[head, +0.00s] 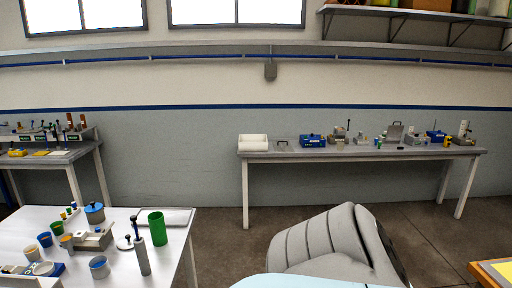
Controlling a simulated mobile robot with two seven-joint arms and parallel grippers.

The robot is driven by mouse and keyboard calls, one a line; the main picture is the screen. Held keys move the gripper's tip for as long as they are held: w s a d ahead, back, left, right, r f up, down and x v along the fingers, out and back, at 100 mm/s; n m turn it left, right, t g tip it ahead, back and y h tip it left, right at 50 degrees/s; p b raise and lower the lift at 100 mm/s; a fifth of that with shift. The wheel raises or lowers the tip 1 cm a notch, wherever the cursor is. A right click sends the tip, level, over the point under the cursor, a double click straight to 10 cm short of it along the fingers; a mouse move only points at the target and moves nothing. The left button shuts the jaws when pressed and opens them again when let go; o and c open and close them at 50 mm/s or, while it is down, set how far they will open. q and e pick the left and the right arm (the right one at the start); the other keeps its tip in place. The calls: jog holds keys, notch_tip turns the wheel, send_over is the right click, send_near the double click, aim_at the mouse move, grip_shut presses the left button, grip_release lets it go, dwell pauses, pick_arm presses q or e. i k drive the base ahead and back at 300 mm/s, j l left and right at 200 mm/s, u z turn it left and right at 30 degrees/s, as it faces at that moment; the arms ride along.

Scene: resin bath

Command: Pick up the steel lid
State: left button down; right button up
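A white table (28,228) stands at the lower left with several small items on it. A small pale grey disc (125,243) lies flat near its right part and may be the steel lid; it is too small to be sure of the material. A grey cylinder with a dark top (142,256) stands close to its right and partly overlaps it in the picture. A round grey-blue pot (95,213) stands further back, and a flat grey tray (178,215) lies at the back right corner. Neither of my grippers is in view.
A green cup (157,229) stands right of the disc, with blue and orange cups to the left. A long bench (262,154) with equipment runs along the back wall. A large grey ribbed shape (318,243) fills the bottom centre. Bare floor (215,243) lies between.

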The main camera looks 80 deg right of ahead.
aim_at(282, 146)
jog(key=z, duration=2.75)
jog(key=i+l+z, duration=0.1)
jog(key=i, duration=0.25)
jog(key=i+l, duration=0.1)
jog(key=i, duration=0.4)
jog(key=i+u, duration=0.1)
jog(key=i, duration=0.45)
jog(key=i+l, duration=0.2)
jog(key=i, duration=0.3)
jog(key=i+l+u, duration=0.15)
jog(key=i+u, duration=0.15)
jog(key=i, duration=1.35)
jog(key=i+u, duration=0.5)
jog(key=i, duration=1.05)
jog(key=i+j+z, duration=1.2)
jog(key=j, duration=0.4)
jog(key=i, duration=0.1)
